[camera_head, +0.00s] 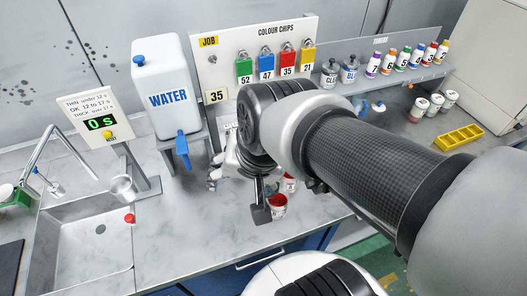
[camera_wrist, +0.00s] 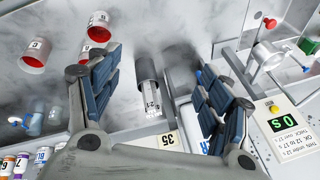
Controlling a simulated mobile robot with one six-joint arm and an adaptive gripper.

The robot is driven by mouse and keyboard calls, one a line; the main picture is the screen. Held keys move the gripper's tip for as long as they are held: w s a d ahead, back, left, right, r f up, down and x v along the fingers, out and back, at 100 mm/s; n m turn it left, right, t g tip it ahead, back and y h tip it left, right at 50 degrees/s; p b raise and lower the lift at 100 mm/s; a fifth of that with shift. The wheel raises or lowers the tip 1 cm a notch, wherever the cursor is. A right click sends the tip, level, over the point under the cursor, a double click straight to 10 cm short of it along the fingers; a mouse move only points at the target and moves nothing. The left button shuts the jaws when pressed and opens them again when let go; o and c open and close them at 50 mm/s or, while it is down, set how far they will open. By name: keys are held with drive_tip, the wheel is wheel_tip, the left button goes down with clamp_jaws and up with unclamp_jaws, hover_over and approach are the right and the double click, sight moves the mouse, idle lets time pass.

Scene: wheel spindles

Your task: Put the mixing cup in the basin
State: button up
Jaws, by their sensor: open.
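My gripper (camera_head: 236,190) is over the counter right of the water tank, with its fingers spread apart. In the wrist view my gripper (camera_wrist: 160,62) is open. A pale grey cylinder with black printed marks (camera_wrist: 150,97), which looks like the mixing cup, stands between the fingers, with a visible gap on each side. In the head view my arm hides most of that spot. The basin (camera_head: 92,240) is a grey sink sunk into the counter at the left, well away from my gripper.
A metal cup on a stand (camera_head: 123,188) and a timer sign reading 0 s (camera_head: 102,118) stand beside the basin. The water tank (camera_head: 167,85) is between basin and gripper. White cups with red insides (camera_wrist: 34,58) stand nearby.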

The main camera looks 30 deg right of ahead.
drive_tip(key=w+d+f+m+p, duration=0.25)
drive_tip(key=d+m, duration=0.25)
drive_tip(key=m, duration=0.3)
drive_tip(key=w+d+f+m+p, duration=0.15)
drive_tip(key=w+d+m, duration=0.25)
drive_tip(key=m, duration=0.4)
drive_tip(key=s+d+f+m+g+h+p, duration=0.1)
drive_tip(key=d+f+m, duration=0.7)
drive_tip(key=d+m, duration=0.5)
drive_tip(key=w+f+b, duration=0.1)
drive_tip(key=f+b, duration=0.1)
drive_tip(key=f, duration=0.1)
drive_tip(key=f+m+b, duration=0.1)
drive_tip(key=f+b, duration=0.2)
drive_tip(key=f, duration=0.1)
drive_tip(key=w+a+f+m+b, duration=0.1)
drive_tip(key=f+b, duration=0.1)
drive_tip(key=f, duration=0.2)
drive_tip(key=shift+w+b, duration=0.3)
drive_tip(key=shift+b, duration=0.1)
drive_tip(key=b+x, duration=0.4)
drive_tip(key=x, duration=0.2)
drive_tip(key=shift+w+d, duration=0.1)
drive_tip(key=shift+d, duration=0.05)
drive_tip(key=shift+r, duration=0.1)
drive_tip(key=c, duration=1.2)
drive_tip(key=shift+o, duration=0.2)
